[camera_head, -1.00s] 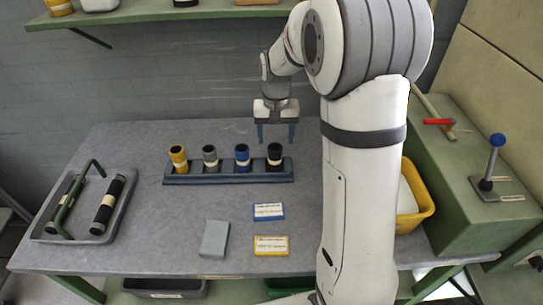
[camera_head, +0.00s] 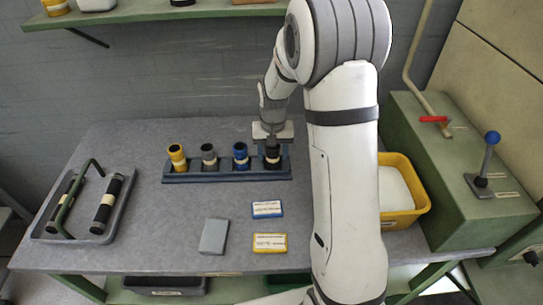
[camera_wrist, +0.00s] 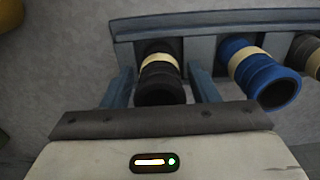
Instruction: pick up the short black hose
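The short black hose (camera_head: 272,155) stands in the rightmost place of a blue-grey rack (camera_head: 225,176) on the table. It has a pale band and shows in the wrist view (camera_wrist: 160,88) between my two fingers. My gripper (camera_head: 272,148) is above and around the hose, pointing down at it. In the wrist view my gripper (camera_wrist: 162,92) has one blue-grey finger on each side of the hose, with a visible gap at least on the right side. The fingers look open. The fingertips are partly hidden in the head view.
Blue (camera_head: 240,155), grey (camera_head: 208,155) and yellow (camera_head: 177,157) short hoses stand in the same rack. A grey tray (camera_head: 75,238) with longer black hoses is at left. Blue and yellow labelled boxes (camera_head: 268,209) and a grey block (camera_head: 214,236) lie in front. A yellow bin (camera_head: 425,200) is at right.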

